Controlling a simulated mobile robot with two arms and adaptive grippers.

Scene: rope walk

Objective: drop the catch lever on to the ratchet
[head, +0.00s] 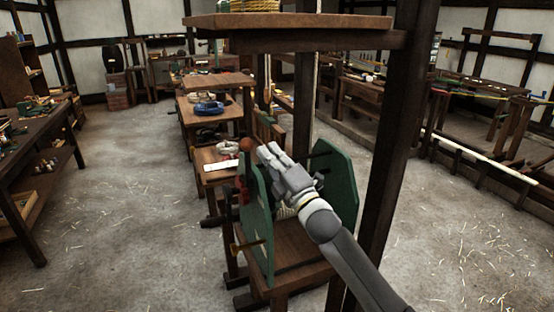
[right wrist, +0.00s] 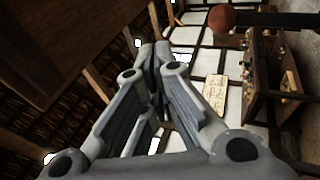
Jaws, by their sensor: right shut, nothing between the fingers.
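A winch-like stand has two green side plates (head: 258,225) on a wooden base. A round red-brown knob (head: 246,145) stands at the top of the left plate; it also shows in the right wrist view (right wrist: 221,18), on a dark bar reaching right. I take it for the end of the catch lever, but cannot be sure. A red part (head: 243,190) sits below it on the plate's outer side. The ratchet's teeth cannot be made out. My right gripper (head: 266,152) is shut and empty, just right of the knob, apart from it. My left gripper is out of view.
A dark post (head: 398,140) stands right of the stand, under a wooden shelf (head: 290,21) overhead. A brass-coloured handle (head: 246,245) sticks out low on the left plate. Small tables (head: 215,82) run behind. The floor at left is open.

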